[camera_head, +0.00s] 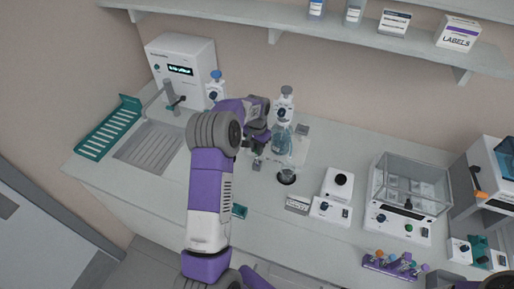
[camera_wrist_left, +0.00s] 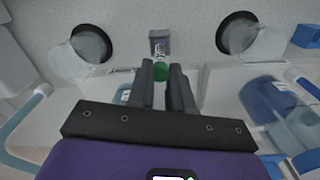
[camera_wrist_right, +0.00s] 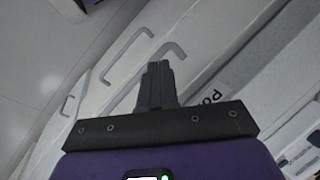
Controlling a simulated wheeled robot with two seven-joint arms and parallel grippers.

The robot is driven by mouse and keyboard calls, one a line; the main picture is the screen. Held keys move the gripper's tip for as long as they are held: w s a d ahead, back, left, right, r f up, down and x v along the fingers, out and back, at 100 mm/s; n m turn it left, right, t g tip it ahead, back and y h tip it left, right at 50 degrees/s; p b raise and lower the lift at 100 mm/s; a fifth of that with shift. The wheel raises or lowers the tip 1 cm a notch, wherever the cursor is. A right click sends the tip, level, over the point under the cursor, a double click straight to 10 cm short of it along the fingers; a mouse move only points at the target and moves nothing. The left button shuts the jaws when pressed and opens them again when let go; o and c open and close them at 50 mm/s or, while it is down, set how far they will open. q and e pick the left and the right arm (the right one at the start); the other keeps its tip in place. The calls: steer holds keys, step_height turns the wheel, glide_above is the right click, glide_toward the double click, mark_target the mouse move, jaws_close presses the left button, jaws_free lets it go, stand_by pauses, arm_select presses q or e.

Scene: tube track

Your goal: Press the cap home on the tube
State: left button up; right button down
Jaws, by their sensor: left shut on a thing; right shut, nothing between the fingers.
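My left gripper (camera_head: 257,148) is over the bench, left of the clear flask in the head view. In the left wrist view its fingers (camera_wrist_left: 161,78) are shut on a green cap (camera_wrist_left: 161,73). Just beyond the cap is a small tube with a white and green label (camera_wrist_left: 159,51), standing at a grey block (camera_wrist_left: 160,36). Cap and tube look in line; I cannot tell how far the cap sits on the tube. In the head view the fingers and arm hide most of this. My right gripper (camera_wrist_right: 157,78) is shut and empty, low in front of drawer handles.
A glass flask (camera_head: 282,138) and a dark round opening (camera_head: 286,176) are close to my left gripper. A purple rack (camera_head: 392,265) with coloured caps stands at the front right. A balance (camera_head: 402,200) and a small white device (camera_head: 335,195) stand right. A sink (camera_head: 150,148) is left.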

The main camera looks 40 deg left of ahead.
arm_select(q)
steer(key=shift+f, duration=0.3)
stand_by(0.4)
steer(key=o, duration=0.8)
steer(key=shift+o, duration=0.2)
steer(key=shift+r, duration=0.1)
step_height(320, 180, up, 8)
steer(key=shift+f, duration=0.25)
steer(key=shift+r, duration=0.1)
stand_by(0.5)
